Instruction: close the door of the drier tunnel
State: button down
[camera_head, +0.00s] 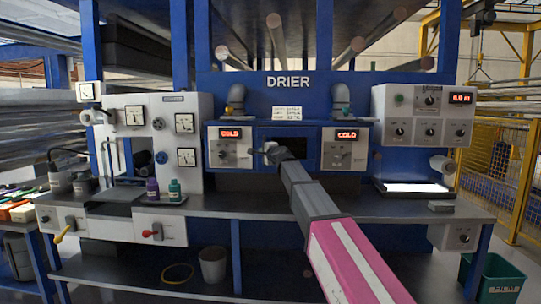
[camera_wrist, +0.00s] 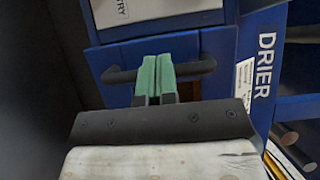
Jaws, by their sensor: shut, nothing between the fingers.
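The blue drier (camera_head: 300,90), marked DRIER, stands in the middle of the head view. The dark opening of its tunnel (camera_head: 283,142) shows between two control boxes. In the wrist view a blue panel (camera_wrist: 215,45), which looks like the tunnel door, carries a black bar handle (camera_wrist: 200,68). My gripper (camera_wrist: 157,78), with green fingertips, is shut and empty. Its tips overlap the middle of the handle; I cannot tell whether they touch it. In the head view my gripper (camera_head: 268,148) is small, at the lower left of the opening. My arm hides part of the drier there; how far the door stands open is unclear.
Control boxes with red displays flank the opening, left (camera_head: 230,146) and right (camera_head: 346,147). A purple bottle (camera_head: 152,189) and a green bottle (camera_head: 174,190) stand on the bench at left. A lit white panel (camera_head: 416,187) is at right. Rollers hang overhead.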

jog(key=w, duration=0.1)
jog(key=w+a, duration=0.1)
jog(key=w, duration=0.3)
jog(key=shift+a, duration=0.4)
